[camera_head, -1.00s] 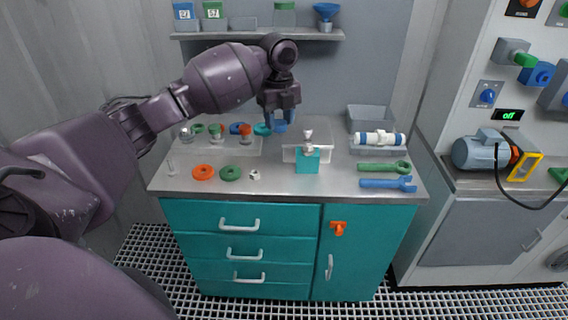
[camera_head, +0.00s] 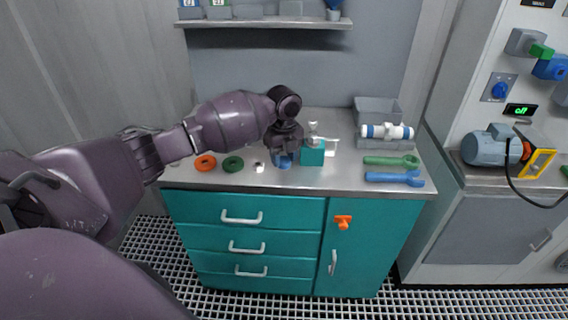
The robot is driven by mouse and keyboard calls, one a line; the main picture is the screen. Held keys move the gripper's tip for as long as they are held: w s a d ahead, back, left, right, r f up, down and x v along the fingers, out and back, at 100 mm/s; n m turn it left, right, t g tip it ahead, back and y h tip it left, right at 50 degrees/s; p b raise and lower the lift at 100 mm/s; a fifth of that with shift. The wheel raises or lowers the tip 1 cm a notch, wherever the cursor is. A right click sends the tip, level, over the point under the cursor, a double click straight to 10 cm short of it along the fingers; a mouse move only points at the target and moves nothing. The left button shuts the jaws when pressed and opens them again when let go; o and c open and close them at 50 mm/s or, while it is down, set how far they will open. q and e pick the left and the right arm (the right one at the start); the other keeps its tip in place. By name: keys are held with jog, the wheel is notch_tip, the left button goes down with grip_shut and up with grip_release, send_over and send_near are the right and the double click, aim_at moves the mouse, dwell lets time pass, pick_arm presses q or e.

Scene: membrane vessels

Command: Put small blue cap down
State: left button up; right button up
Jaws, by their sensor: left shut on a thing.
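My left gripper (camera_head: 284,152) points down just above the front part of the metal worktop (camera_head: 340,178). It is shut on the small blue cap (camera_head: 284,161), which shows between the fingertips at or very near the worktop surface. I cannot tell whether the cap touches it. The gripper is just left of a teal block fixture (camera_head: 312,153) with a metal fitting on top. My right gripper is not in view.
Left of the gripper lie an orange ring (camera_head: 205,163), a green ring (camera_head: 233,164) and a small white nut (camera_head: 259,167). On the right are a green wrench (camera_head: 390,160), a blue wrench (camera_head: 395,178), a white-and-blue cylinder (camera_head: 387,132) and a grey bin (camera_head: 377,108).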

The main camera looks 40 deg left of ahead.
aim_at(284, 159)
pick_arm(q)
jog(key=shift+f, duration=1.15)
jog(key=shift+f, duration=0.2)
jog(key=o, duration=1.1)
jog(key=shift+c, duration=0.2)
notch_tip(284, 159, up, 12)
jog(key=p, duration=0.1)
jog(key=shift+r, duration=0.2)
